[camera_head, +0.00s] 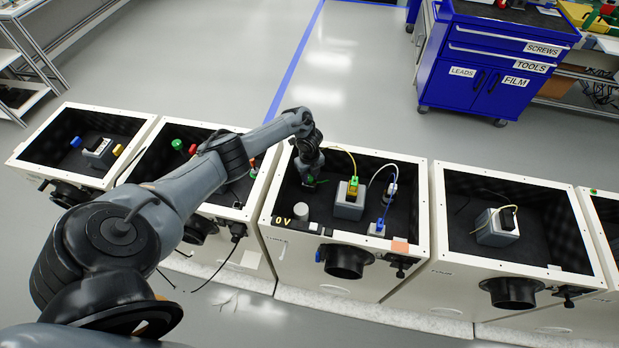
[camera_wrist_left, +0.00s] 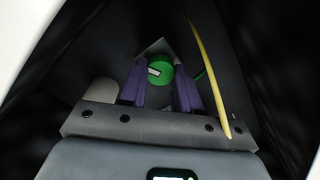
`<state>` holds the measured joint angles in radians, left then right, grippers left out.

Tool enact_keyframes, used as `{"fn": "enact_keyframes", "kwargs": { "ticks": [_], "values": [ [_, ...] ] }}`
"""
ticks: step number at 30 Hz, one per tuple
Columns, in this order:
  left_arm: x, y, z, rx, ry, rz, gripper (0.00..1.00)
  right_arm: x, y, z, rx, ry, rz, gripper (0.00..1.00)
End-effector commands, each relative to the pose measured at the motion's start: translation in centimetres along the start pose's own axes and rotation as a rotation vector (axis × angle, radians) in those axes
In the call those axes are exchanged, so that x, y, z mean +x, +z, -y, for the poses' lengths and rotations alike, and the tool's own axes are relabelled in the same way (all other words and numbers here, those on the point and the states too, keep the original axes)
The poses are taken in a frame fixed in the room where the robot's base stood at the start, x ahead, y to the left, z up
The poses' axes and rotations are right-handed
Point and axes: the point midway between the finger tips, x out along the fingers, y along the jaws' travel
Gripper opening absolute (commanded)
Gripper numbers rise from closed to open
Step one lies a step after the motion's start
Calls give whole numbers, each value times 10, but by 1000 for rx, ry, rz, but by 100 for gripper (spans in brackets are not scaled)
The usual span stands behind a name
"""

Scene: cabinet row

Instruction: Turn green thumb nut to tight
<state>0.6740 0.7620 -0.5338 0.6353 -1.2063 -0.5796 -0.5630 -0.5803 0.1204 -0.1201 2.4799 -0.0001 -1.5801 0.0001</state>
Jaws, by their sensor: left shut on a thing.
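The green thumb nut (camera_wrist_left: 160,70) shows in the left wrist view as a round green knob with a white mark on its face. It sits between the two purple-grey fingers of my left gripper (camera_wrist_left: 160,90), which is shut on it. In the head view my left gripper (camera_head: 309,180) reaches down into the middle open-topped cabinet (camera_head: 280,215), at its left part. Only a little green shows beside the fingertips there, and the nut is mostly hidden. My right gripper is not in view.
In the same cabinet stand a grey block with a yellow-green plug (camera_head: 352,190), a pale cylinder (camera_head: 301,211) and a blue connector (camera_head: 377,228). A yellow cable (camera_wrist_left: 209,75) runs close right of my fingers. Cabinet walls surround the gripper. Neighbouring cabinets stand both sides.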

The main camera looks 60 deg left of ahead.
Motion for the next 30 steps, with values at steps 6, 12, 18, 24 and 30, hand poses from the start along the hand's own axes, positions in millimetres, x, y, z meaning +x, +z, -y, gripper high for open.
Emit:
{"fn": "enact_keyframes", "kwargs": {
  "ticks": [6, 12, 18, 24, 30],
  "values": [
    [1, 1, 1, 208, -2, 1, 2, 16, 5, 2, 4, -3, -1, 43],
    [1, 1, 1, 398, -2, 1, 2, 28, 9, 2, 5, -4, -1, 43],
    [1, 1, 1, 587, -2, 1, 2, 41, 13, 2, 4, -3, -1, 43],
    [1, 1, 1, 777, -2, 1, 2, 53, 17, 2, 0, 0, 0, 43],
    [0, 1, 1, 966, -3, 1, 2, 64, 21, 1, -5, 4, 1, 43]
  ]
}}
